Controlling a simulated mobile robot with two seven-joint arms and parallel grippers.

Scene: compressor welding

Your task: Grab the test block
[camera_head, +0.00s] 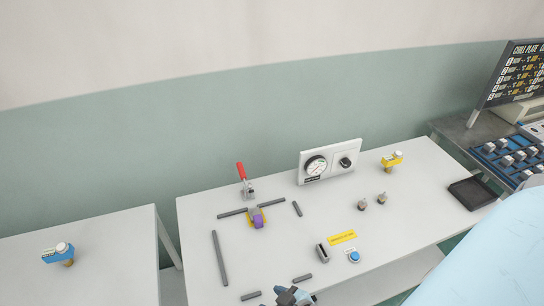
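A small purple block with yellow beneath or behind it (257,218) sits on the white table (385,235), left of its middle, among dark grey bars. A small grey slotted block (322,253) stands nearer the front. No label shows which one is the test block. Neither of my grippers can be clearly made out. A blue-grey and dark device (295,297) is cut off by the bottom edge, and I cannot tell what it is.
A red-handled toggle clamp (246,182) and a gauge panel (331,162) stand toward the back. A blue button (354,257), yellow label (342,237) and black tray (472,194) are on the table. A large pale blue shape covers the lower right.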

